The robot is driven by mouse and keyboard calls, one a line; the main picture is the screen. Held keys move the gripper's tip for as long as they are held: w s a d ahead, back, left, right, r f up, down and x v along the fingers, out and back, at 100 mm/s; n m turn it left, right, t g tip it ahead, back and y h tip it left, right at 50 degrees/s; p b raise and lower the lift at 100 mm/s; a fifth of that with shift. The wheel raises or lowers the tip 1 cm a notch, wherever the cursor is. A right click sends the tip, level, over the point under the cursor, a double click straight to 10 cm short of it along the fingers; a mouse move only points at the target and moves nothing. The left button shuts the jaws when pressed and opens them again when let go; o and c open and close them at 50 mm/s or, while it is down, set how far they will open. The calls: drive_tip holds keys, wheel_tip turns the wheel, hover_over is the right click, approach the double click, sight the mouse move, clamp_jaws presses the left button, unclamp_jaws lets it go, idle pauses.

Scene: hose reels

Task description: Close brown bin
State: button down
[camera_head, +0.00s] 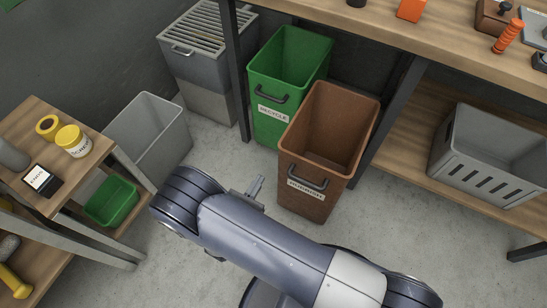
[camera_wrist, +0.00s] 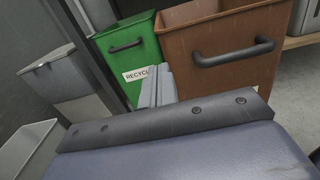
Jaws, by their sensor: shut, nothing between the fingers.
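The brown bin (camera_head: 312,195) stands open-topped and empty on the floor, partly out in front of the workbench. It has a dark handle (camera_head: 308,184) and a white label on its front face. In the wrist view the brown bin (camera_wrist: 225,75) is at the upper right, its handle (camera_wrist: 233,52) across its front. My gripper (camera_head: 257,185) is shut and empty, just left of the brown bin's front and apart from the handle. In the wrist view my gripper's fingers (camera_wrist: 157,86) are together, in front of the gap between the green and brown bins.
A green recycle bin (camera_head: 265,128) stands open left of the brown bin. A workbench (camera_head: 420,35) with dark legs is behind; a grey crate (camera_head: 465,165) sits on its lower shelf. A grey bin (camera_head: 150,135) and a wooden side table (camera_head: 30,130) are at left. Floor before the bins is clear.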

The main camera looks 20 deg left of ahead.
sight(307, 101)
drive_tip(key=w, duration=0.9)
drive_tip(key=shift+w+d, duration=0.4)
drive_tip(key=w+b, duration=0.4)
drive_tip(key=w, duration=0.4)
drive_tip(key=w+d+b, duration=0.1)
drive_tip(key=w+b, duration=0.3)
drive_tip(key=w, duration=0.5)
drive_tip(key=w+d+b, duration=0.1)
drive_tip(key=w+b, duration=0.3)
drive_tip(key=w, duration=0.4)
drive_tip(key=shift+w+f, duration=0.1)
drive_tip(key=shift+w, duration=0.6)
drive_tip(key=shift+w+r+b, duration=0.2)
drive_tip(key=shift+r+b, duration=0.1)
drive_tip(key=shift+r, duration=0.1)
